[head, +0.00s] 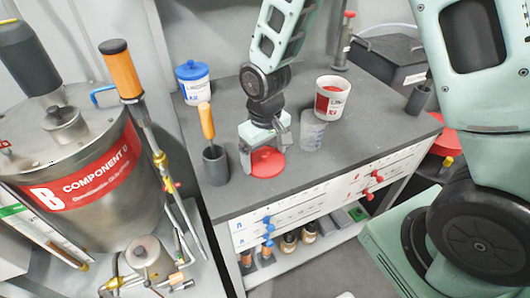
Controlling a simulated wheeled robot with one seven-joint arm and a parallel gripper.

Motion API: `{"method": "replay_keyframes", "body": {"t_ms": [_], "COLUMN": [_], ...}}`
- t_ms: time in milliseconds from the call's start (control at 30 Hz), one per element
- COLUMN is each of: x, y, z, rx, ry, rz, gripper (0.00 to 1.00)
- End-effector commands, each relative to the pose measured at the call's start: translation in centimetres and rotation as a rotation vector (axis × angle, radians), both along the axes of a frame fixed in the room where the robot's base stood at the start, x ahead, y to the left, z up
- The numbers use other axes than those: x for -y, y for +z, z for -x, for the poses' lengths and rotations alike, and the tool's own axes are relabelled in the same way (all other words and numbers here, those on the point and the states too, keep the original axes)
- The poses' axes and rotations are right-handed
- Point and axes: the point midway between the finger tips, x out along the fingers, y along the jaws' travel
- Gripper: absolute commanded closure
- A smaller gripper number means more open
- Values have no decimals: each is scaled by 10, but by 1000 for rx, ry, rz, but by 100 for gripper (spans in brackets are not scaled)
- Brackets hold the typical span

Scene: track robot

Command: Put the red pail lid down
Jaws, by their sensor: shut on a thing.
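The red pail lid (267,163) is at the front of the grey bench top, between the fingers of my gripper (264,158). My gripper points down and is shut on the lid. The lid looks flat and level, on or just above the bench; I cannot tell whether it touches. An open white pail with a red label (331,98) stands behind and to the right, with red contents showing.
A clear beaker (312,131) stands right of my gripper. A dark cup with an orange-handled tool (214,163) stands to the left. A white pail with a blue lid (193,82) is behind. The grey bench (390,135) has free room at right.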

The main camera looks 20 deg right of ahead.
Motion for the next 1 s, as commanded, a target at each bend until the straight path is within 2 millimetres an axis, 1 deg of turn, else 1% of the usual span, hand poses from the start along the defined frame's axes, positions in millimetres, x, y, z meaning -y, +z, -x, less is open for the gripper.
{"method": "replay_keyframes", "body": {"t_ms": [133, 167, 200, 433, 567, 667, 900, 1000], "x": [0, 0, 0, 0, 0, 0, 0, 0], "y": [-4, -4, -3, -2, 6, 22, 73, 92], "z": [0, 0, 0, 0, -1, -1, -1, -1], "rx": [-1, -1, 0, 0, 2, 4, 6, 4], "ry": [0, 0, 0, 0, -1, -2, 0, -1], "rz": [0, 0, 0, 0, -1, -1, -2, -1], "gripper": [31, 7, 0, 0, 0, 0, 0, 0]}}
